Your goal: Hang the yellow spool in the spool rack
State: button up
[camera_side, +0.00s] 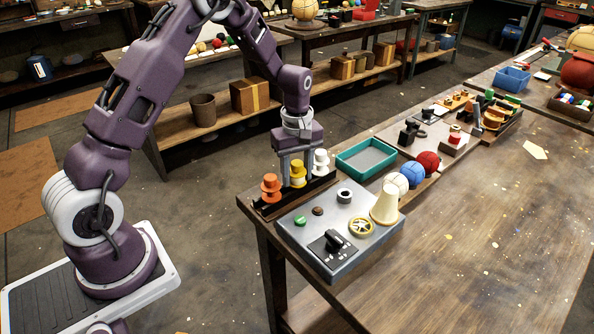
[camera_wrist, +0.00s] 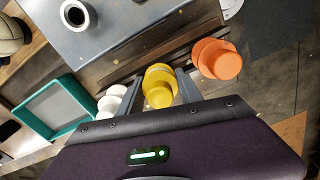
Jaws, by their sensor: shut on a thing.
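The yellow spool (camera_side: 297,172) stands at the spool rack between an orange spool and a white spool. My gripper (camera_side: 296,178) reaches down from above and is shut on the yellow spool, which shows between its two fingers in the wrist view (camera_wrist: 158,86). The dark spool rack (camera_side: 262,208) lies along the table's left edge. The orange spool (camera_side: 270,188) is on its left and the white spool (camera_side: 321,162) on its right in the side view. I cannot tell whether the yellow spool is fully seated, as the fingers hide part of it.
A teal tray (camera_side: 366,158) and several balls (camera_side: 411,173) lie beyond. The table's right part is clear.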

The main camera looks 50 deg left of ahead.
jog(key=o, duration=1.5)
notch_tip(320, 180, up, 7)
jog(key=shift+r, duration=0.1)
